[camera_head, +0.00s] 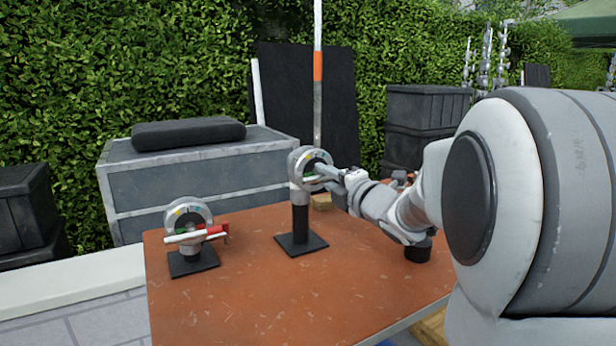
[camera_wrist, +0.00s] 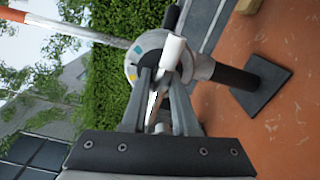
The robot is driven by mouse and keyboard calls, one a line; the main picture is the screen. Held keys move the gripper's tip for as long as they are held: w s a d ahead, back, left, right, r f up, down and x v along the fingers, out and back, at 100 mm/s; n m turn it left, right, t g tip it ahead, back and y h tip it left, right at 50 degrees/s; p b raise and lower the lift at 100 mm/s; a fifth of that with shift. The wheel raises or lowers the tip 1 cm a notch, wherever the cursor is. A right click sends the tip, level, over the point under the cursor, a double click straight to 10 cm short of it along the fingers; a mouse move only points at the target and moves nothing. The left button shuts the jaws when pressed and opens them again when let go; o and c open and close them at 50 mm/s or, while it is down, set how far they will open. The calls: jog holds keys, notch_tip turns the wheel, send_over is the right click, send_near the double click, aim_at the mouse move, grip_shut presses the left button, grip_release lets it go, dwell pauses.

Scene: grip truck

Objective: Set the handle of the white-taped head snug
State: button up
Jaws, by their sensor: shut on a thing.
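The middle grip head (camera_head: 306,158) is a round grey disc with coloured marks, on a post with a white band (camera_head: 298,194) above a black lower part. I take it as the white-taped head. My gripper (camera_head: 336,180) reaches it from the right and is shut on its handle. In the wrist view my gripper (camera_wrist: 160,82) has its fingers on the pale handle (camera_wrist: 173,50), in front of the disc (camera_wrist: 137,58). The fingers hide part of the handle, and I cannot tell how tight it is.
Another head (camera_head: 187,215) with a white bar and red handle (camera_head: 214,232) stands on a short base at the left of the orange table (camera_head: 250,310). A black round object (camera_head: 419,252) sits under my arm. The table's front middle is clear.

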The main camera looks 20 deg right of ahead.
grip_shut()
jog(key=shift+m, duration=0.3)
jog(key=m+p, duration=0.1)
jog(key=m, duration=0.2)
jog(key=shift+r+m+p, duration=0.1)
jog(key=shift+m+p, duration=0.2)
jog(key=shift+m, duration=0.1)
jog(key=m+p, duration=0.1)
jog(key=m, duration=0.3)
jog(key=shift+m+p, duration=0.3)
jog(key=shift+p, duration=0.1)
jog(key=m+p, duration=0.2)
jog(key=m, duration=0.3)
jog(key=shift+p, duration=0.35)
jog(key=shift+m+p, duration=0.95)
jog(key=shift+m, duration=1.25)
jog(key=shift+a, duration=0.1)
